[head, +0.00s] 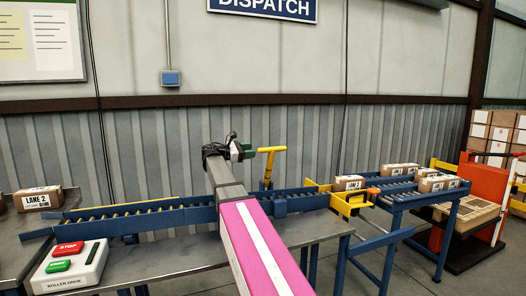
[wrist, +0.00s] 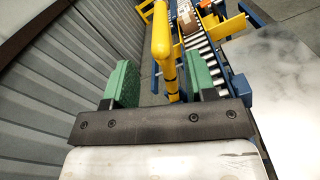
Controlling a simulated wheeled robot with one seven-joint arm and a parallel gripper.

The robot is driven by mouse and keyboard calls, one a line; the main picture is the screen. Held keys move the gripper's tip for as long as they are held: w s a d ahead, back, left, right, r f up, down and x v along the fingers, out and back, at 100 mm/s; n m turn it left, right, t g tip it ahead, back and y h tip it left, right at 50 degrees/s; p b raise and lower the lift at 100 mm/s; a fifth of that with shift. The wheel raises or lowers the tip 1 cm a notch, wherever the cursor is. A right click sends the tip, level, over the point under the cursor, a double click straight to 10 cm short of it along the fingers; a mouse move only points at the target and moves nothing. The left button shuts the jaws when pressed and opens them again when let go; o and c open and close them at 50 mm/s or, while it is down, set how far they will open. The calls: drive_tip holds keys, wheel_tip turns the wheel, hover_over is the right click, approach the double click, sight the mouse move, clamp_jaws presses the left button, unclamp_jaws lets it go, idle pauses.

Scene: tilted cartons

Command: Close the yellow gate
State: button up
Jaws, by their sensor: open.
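A yellow T-shaped handle (head: 271,151) stands on a post at the far side of the blue roller conveyor. It also shows in the wrist view (wrist: 162,42), in line with the gap between my fingers. My gripper (head: 246,152) is open, just left of the handle in the head view. Its green fingers (wrist: 160,84) lie either side of the handle's line in the wrist view; contact cannot be told. A yellow gate-like frame (head: 350,205) with an orange knob sits farther right at the conveyor junction. Which yellow part is the gate is not clear.
Labelled cartons (head: 350,183) sit on the right-hand conveyor. A LANE 2 carton (head: 38,199) is at left. A control box (head: 70,268) with red STOP and green buttons stands on the metal table. A ribbed wall runs close behind the conveyor.

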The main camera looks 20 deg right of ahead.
sight(263, 148)
drive_tip(key=d, duration=0.7)
drive_tip(key=shift+s, duration=0.1)
clamp_jaws()
